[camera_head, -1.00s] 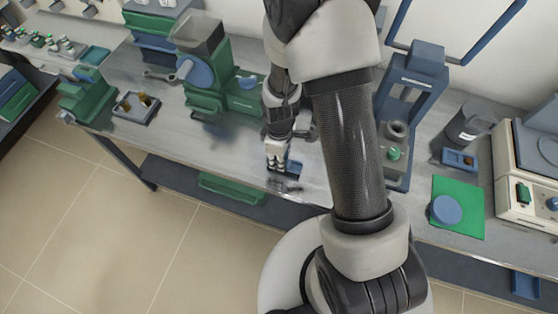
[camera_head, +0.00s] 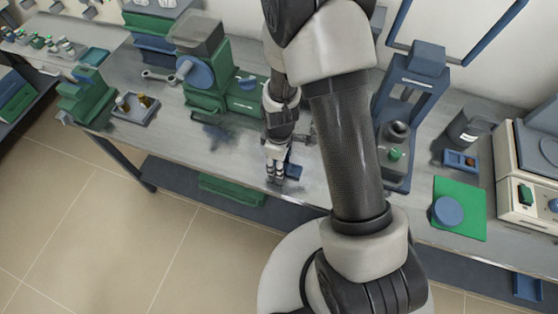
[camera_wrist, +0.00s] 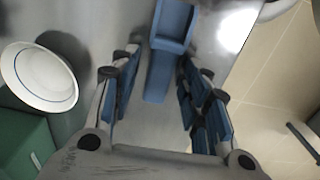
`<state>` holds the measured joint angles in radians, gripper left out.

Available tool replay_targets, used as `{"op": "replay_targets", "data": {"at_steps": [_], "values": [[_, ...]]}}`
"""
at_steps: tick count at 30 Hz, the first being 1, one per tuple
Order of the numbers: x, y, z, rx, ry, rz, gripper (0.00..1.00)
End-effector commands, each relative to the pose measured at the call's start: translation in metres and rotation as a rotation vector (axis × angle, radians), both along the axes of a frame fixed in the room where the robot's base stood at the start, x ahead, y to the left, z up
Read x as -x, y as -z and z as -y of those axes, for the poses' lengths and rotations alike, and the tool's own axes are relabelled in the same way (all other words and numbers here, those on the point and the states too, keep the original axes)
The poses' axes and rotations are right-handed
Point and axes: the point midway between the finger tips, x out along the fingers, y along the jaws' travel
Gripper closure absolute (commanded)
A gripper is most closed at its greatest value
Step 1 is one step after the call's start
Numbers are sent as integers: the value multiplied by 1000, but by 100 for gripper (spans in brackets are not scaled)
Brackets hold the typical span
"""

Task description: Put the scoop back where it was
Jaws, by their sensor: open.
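The blue scoop (camera_wrist: 172,28) shows in the wrist view with its tray-like end at the top and its handle between my fingers. My gripper (camera_wrist: 160,78) is open, with a finger on each side of the handle and gaps visible beside it. In the head view my gripper (camera_head: 276,172) points down at the front part of the grey bench. A small blue part of the scoop (camera_head: 294,171) shows just right of the fingers. Whether the scoop rests fully on the bench is hard to tell.
A white round dish (camera_wrist: 38,76) lies left of the fingers in the wrist view. The green machine (camera_head: 208,85) stands behind left, and a small tray (camera_head: 135,108) farther left. A blue-grey stand (camera_head: 410,105) and a green mat (camera_head: 458,210) are right. The front bench edge is close.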

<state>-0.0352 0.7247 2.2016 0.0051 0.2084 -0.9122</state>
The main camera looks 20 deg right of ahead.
Motion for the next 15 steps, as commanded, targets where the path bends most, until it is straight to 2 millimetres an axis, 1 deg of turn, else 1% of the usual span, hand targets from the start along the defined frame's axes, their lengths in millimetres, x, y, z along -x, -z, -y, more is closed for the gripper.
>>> {"op": "replay_targets", "data": {"at_steps": [4, 7, 11, 15], "values": [[0, -3, 0, 0, 0, 0, 57], [-1, -14, 0, 0, 0, 3, 57], [-1, -41, 0, 0, 0, 5, 57], [-1, -73, 0, 0, 0, 5, 57]]}}
